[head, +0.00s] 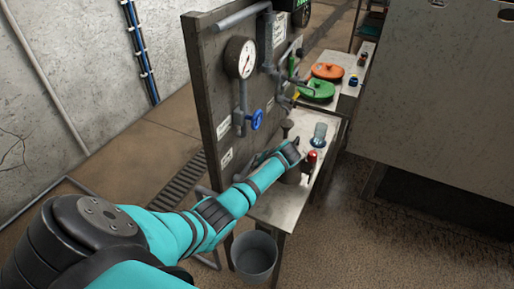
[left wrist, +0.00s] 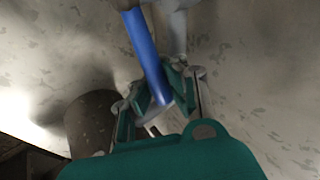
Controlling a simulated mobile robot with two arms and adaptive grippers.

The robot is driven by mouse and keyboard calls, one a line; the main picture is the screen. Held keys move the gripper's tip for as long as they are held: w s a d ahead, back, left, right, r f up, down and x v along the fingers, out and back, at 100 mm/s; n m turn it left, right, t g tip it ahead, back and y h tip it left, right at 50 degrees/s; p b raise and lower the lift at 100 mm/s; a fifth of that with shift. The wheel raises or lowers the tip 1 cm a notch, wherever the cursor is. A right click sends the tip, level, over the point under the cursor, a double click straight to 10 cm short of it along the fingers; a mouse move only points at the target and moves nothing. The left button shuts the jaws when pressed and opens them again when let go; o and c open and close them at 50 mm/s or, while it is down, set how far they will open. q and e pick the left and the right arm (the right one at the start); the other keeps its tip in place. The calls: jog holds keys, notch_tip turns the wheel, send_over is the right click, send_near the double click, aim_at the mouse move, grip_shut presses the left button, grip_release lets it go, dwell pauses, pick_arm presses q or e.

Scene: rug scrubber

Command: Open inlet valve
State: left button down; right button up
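My left gripper (head: 300,157) reaches over the metal bench on the right side of the upright panel (head: 206,100). In the left wrist view, a blue bar (left wrist: 146,50) comes down from a grey pipe and ends between the teal fingers of this gripper (left wrist: 162,98). The fingers lie on both sides of the bar, but whether they press on it is unclear. My right gripper is out of view.
The metal bench (head: 275,205) carries a glass beaker (head: 319,134) and a red-topped item (head: 312,157) close to the gripper. Orange (head: 327,71) and green (head: 317,90) lids lie behind. A grey bucket (head: 254,256) stands below. A large grey cabinet (head: 430,100) is at right.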

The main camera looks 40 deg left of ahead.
pick_arm(q)
jog(key=shift+w+d+f+m+g+h+b, duration=0.15)
jog(key=shift+w+f+g+b, duration=0.05)
jog(key=shift+f+g+b, duration=0.25)
jog(key=shift+w+d+f+m+g+h+b, duration=0.1)
jog(key=shift+w+f+m+g+h+b, duration=0.05)
jog(key=shift+f+g+b, duration=0.25)
jog(key=c, duration=1.7)
grip_release()
jog(key=shift+c, duration=0.2)
jog(key=o, duration=0.5)
jog(key=shift+d+r, duration=0.1)
jog(key=v, duration=1.2)
jog(key=shift+w, duration=0.15)
jog(key=shift+c, duration=0.4)
